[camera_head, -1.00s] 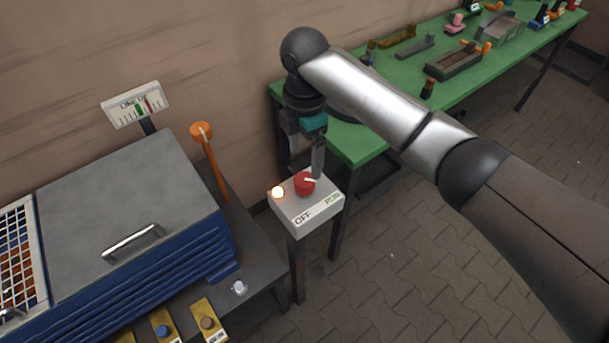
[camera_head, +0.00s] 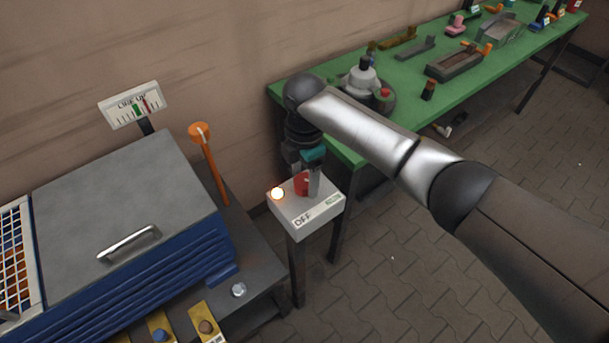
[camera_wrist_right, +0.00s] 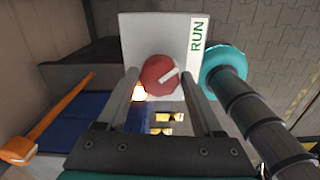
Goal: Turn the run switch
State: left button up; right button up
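The run switch is a red round knob (camera_head: 301,183) on a pale box (camera_head: 310,214) on a post. The box's front edge reads OFF at left, with a green RUN label at right. A lit lamp (camera_head: 277,194) sits left of the knob. My right gripper (camera_wrist_right: 160,82) points down at the knob (camera_wrist_right: 160,76), fingers apart, one on each side of it in the wrist view. I cannot tell whether they touch it. The knob's white mark points up and right in the wrist view, below the RUN label (camera_wrist_right: 197,36). My left gripper is not in view.
Left of the box are a grey-lidded blue cabinet (camera_head: 140,195), an orange lever (camera_head: 208,160) and a dial gauge (camera_head: 132,104). A green table (camera_head: 400,85) with several parts stands behind my right arm.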

jog(key=c, duration=1)
jog(key=m+p, duration=0.1)
jog(key=p, duration=0.1)
jog(key=m+p, duration=0.1)
jog(key=m, duration=0.1)
jog(key=m+p, duration=0.1)
jog(key=p, duration=0.1)
jog(key=shift+r+p, duration=0.25)
jog(key=shift+p, duration=0.1)
jog(key=m+p, duration=0.2)
jog(key=m, duration=0.1)
jog(key=shift+a, duration=0.1)
jog(key=m+p, duration=0.2)
jog(key=m, duration=0.2)
jog(key=shift+f+m+p, duration=0.15)
jog(key=shift+m+p, duration=0.15)
jog(key=shift+p, duration=0.05)
jog(key=shift+m+p, duration=0.75)
jog(key=shift+m, duration=1.45)
jog(key=o, duration=1.4)
